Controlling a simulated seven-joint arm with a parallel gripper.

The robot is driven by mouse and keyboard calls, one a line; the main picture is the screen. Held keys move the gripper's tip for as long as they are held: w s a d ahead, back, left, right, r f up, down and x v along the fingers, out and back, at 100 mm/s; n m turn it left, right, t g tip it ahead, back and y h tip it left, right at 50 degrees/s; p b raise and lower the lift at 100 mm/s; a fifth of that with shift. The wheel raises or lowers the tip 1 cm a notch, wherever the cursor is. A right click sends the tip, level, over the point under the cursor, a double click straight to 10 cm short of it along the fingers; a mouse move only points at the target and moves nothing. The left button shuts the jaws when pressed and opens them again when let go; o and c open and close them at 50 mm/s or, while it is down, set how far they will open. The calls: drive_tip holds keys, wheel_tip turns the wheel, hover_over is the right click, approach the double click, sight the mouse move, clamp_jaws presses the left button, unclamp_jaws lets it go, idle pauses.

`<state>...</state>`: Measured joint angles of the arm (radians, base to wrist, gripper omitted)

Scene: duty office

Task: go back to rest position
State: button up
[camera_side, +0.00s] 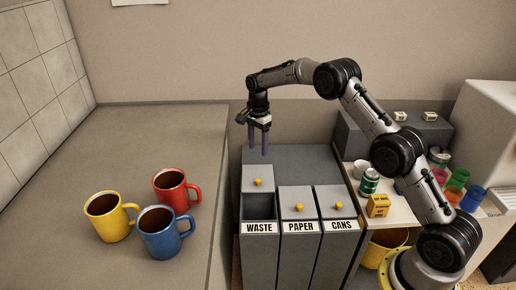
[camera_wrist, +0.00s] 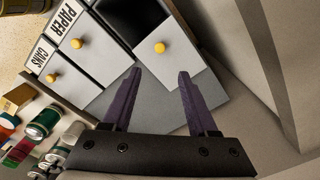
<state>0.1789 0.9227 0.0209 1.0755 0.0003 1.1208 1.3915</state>
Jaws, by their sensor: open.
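My gripper (camera_side: 259,140) is open and empty, pointing down above the grey top behind the waste bin (camera_side: 259,226). In the wrist view its two purple fingers (camera_wrist: 160,92) stand apart with nothing between them. The waste bin's lid with a yellow knob (camera_side: 258,182) is slid back, and its front opening shows dark; the contents cannot be seen. The paper bin (camera_side: 299,226) and the cans bin (camera_side: 339,226) have their lids over them.
Yellow (camera_side: 107,218), red (camera_side: 171,188) and blue (camera_side: 163,236) mugs with dark contents stand on the left counter (camera_side: 150,125). Right of the bins, a shelf holds a green can (camera_side: 369,182), a yellow box (camera_side: 378,206), a white cup (camera_side: 360,168) and several coloured cups. A yellow bucket (camera_side: 384,244) stands below.

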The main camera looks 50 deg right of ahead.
drive_tip(key=s+a+r+n+t, duration=0.1)
drive_tip(key=s+a+r+t, duration=0.15)
drive_tip(key=r, duration=0.85)
drive_tip(key=s+a+r+t, duration=0.1)
drive_tip(key=s+a+r, duration=0.15)
drive_tip(key=r, duration=0.75)
drive_tip(key=s+a+r+n+t, duration=0.1)
drive_tip(key=s+a+r+n, duration=0.15)
drive_tip(key=s+r, duration=0.55)
drive_tip(key=s+a+n+t, duration=0.2)
drive_tip(key=s+n, duration=0.4)
drive_tip(key=s, duration=1.2)
drive_tip(key=s+a+f+n, duration=0.1)
drive_tip(key=s+f+n, duration=0.7)
drive_tip(key=s+f, duration=0.1)
drive_tip(key=shift+s+f+g, duration=0.25)
drive_tip(key=shift+s+g, duration=0.2)
drive_tip(key=shift+s, duration=0.3)
